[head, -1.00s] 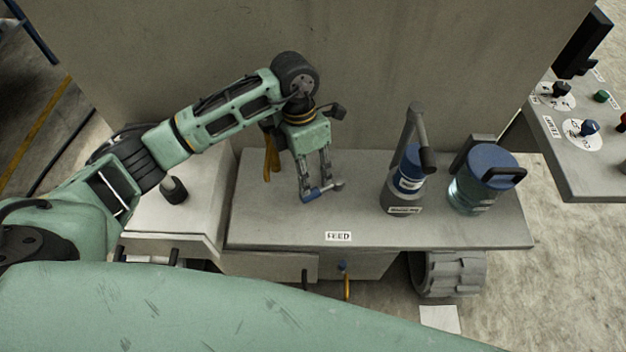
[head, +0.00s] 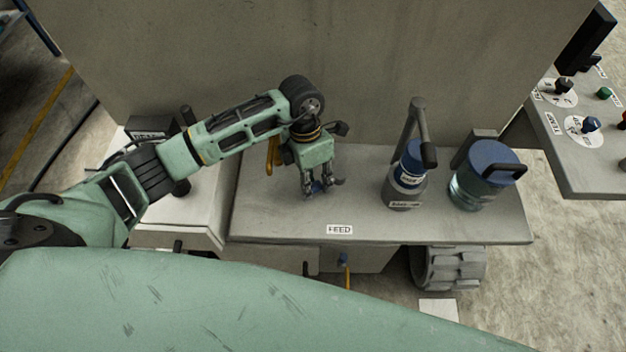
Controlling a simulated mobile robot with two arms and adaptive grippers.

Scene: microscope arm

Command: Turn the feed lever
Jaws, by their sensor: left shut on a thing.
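The feed lever (head: 317,187) stands on the grey bench top (head: 280,222), behind a white FEED label (head: 340,229). Only a small blue part of it shows between my fingers. The rest is hidden by the gripper. My left gripper (head: 320,188) reaches down from above and is shut on the lever. My right gripper is not in view.
An orange upright piece (head: 272,152) stands just behind my gripper. To the right are a blue-and-grey bottle (head: 405,185) with a grey arm beside it and a blue-lidded clear jar (head: 468,188). A control panel (head: 590,150) is at the far right. A tall grey wall (head: 200,60) rises behind.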

